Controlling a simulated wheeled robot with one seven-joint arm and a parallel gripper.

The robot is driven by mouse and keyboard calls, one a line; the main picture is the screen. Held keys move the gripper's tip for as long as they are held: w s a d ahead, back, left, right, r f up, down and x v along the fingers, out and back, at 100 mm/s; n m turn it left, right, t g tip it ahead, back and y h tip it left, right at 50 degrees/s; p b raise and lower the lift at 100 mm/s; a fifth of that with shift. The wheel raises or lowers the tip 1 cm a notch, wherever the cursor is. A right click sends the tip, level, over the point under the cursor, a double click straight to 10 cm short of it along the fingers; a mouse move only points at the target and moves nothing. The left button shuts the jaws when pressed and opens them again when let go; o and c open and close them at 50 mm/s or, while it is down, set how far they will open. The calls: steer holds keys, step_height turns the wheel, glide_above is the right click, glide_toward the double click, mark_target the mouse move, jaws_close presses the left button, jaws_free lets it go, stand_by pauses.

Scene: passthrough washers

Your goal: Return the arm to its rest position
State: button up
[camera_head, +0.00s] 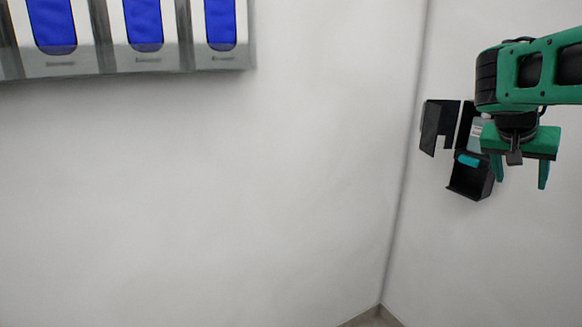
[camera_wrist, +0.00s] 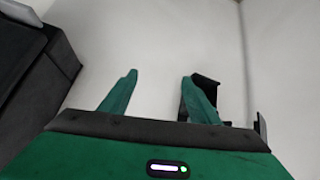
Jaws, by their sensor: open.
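My gripper (camera_head: 521,172) hangs from my green arm at the right of the head view, its two green fingers pointing down and spread apart. In the wrist view, my gripper (camera_wrist: 160,88) also shows two separated fingers with nothing between them. The gripper appears in front of and beside a black wall-mounted holder (camera_head: 470,178), which it partly covers. A teal piece (camera_head: 467,160) shows at the holder; I cannot tell whether it is loose. In the wrist view, part of a black object (camera_wrist: 207,88) shows behind the right finger.
A grey unit with blue-windowed panels (camera_head: 142,24) hangs on the wall at the upper left. A black flap (camera_head: 438,126) stands out by the wall corner. A dark box-like object (camera_wrist: 40,75) fills the left of the wrist view. The middle wall (camera_head: 220,190) is bare.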

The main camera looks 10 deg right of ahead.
steer(key=s+a+f+n+g+y, duration=0.1)
steer(key=s+a+f+n+y, duration=0.1)
steer(key=s+a+f, duration=0.6)
steer(key=s+a+f+n+g+y, duration=0.2)
steer(key=s+a+f+y, duration=0.3)
steer(key=s+a+f, duration=0.3)
steer(key=s+f, duration=0.3)
steer(key=s, duration=0.4)
steer(key=shift+s+a+f+y, duration=0.25)
steer(key=shift+s+f+y, duration=0.05)
steer(key=shift+s, duration=0.05)
steer(key=shift+w+g, duration=0.15)
steer(key=shift+g, duration=0.15)
steer(key=shift+w+f, duration=0.2)
steer(key=shift+w, duration=0.3)
